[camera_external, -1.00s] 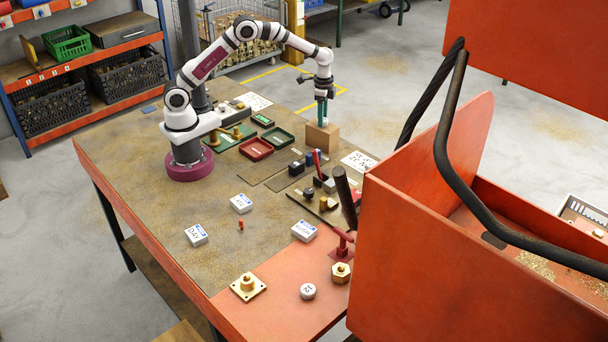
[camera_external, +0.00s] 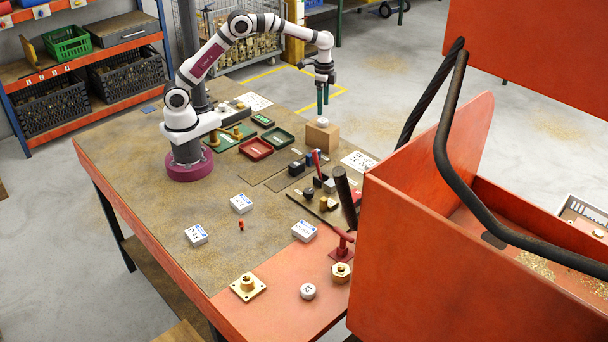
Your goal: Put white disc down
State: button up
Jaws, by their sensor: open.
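A small white disc (camera_external: 322,122) rests on top of a light brown wooden block (camera_external: 323,138) at the far right part of the table. My gripper (camera_external: 323,106) points down just above the disc, with its dark green fingers apart and empty. A second round pale disc with dark markings (camera_external: 308,291) lies on the orange front part of the table, far from my gripper.
Red and green trays (camera_external: 256,149) sit left of the block. Small tools and dark blocks (camera_external: 297,168) stand in front of it. A large orange bin (camera_external: 430,240) fills the right side.

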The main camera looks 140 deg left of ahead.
aim_at(323, 120)
notch_tip(323, 120, up, 7)
jog(key=w+d+r+m, duration=0.2)
jog(key=w+d, duration=0.1)
jog(key=d, duration=0.5)
jog(key=w+d+r+m, duration=0.2)
jog(key=d, duration=0.7)
jog(key=s+d+m+y, duration=0.15)
jog(key=s+d, duration=0.25)
jog(key=d, duration=0.5)
jog(key=s+d+m, duration=0.3)
jog(key=d, duration=0.5)
jog(key=s+d+f+m, duration=0.2)
jog(key=s+d+f, duration=0.2)
jog(key=s, duration=0.4)
jog(key=shift+d+f, duration=0.35)
jog(key=shift+d, duration=0.45)
jog(key=shift+o, duration=0.4)
jog(key=shift+m, duration=0.25)
